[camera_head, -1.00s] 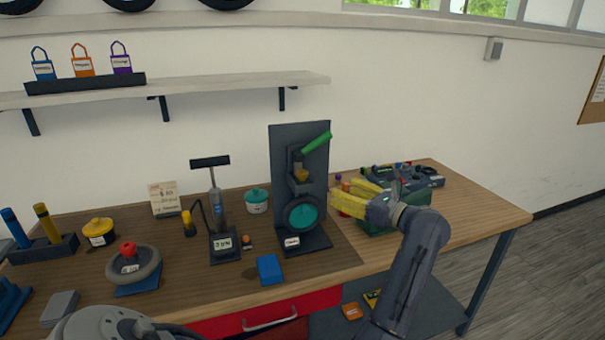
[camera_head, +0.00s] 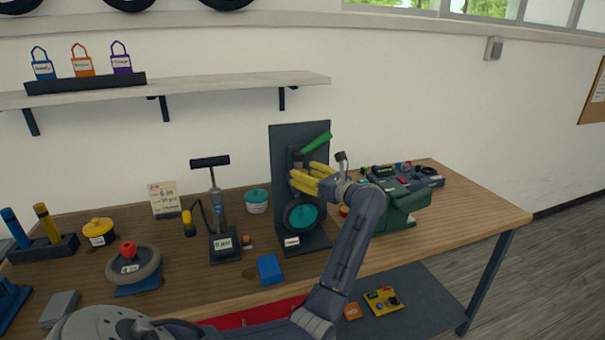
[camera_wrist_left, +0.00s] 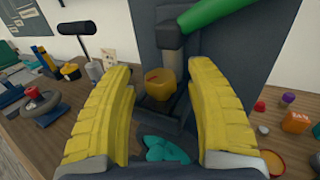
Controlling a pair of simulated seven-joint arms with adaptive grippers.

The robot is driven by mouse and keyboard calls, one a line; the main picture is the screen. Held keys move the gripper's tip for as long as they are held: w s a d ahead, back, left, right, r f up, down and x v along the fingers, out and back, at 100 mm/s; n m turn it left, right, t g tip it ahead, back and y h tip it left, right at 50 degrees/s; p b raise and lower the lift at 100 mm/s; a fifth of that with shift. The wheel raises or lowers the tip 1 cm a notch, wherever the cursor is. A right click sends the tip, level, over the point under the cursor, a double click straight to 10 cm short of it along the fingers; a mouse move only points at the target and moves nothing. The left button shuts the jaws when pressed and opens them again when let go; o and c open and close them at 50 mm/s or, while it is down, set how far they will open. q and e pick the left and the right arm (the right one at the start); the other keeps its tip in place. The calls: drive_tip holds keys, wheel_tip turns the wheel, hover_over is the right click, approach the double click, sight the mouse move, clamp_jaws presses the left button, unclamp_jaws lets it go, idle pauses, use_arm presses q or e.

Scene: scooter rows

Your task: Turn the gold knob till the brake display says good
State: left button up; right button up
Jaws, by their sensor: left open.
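The brake stand is a tall dark panel (camera_head: 283,150) on the bench, with a green lever (camera_head: 316,142) at the top and a teal-centred wheel (camera_head: 302,217) low down. A small white display (camera_head: 292,241) sits on its base; its text is too small to read. My left gripper (camera_head: 301,174) has yellow fingers and reaches the panel from the right. In the left wrist view the gold knob (camera_wrist_left: 161,84) lies between the open fingers, with gaps on both sides. My right gripper is out of view.
A pump (camera_head: 215,195) with a display stands left of the brake stand. A green toolbox (camera_head: 400,207) sits to the right. A shelf (camera_head: 200,91) hangs above.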

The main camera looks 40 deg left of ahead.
use_arm(q)
drive_tip(key=shift+a, duration=0.6)
drive_tip(key=shift+c, duration=0.4)
drive_tip(key=c, duration=1.1)
drive_tip(key=shift+c, duration=0.2)
drive_tip(key=shift+m+t, duration=0.3)
drive_tip(key=shift+t, duration=0.1)
drive_tip(key=m+t+h, duration=0.1)
drive_tip(key=m+t, duration=0.1)
drive_tip(key=t, duration=0.2)
drive_tip(key=shift+m, duration=0.3)
drive_tip(key=shift+m+t+h, duration=1)
drive_tip(key=shift+m+t, duration=0.4)
drive_tip(key=shift+t, duration=0.9)
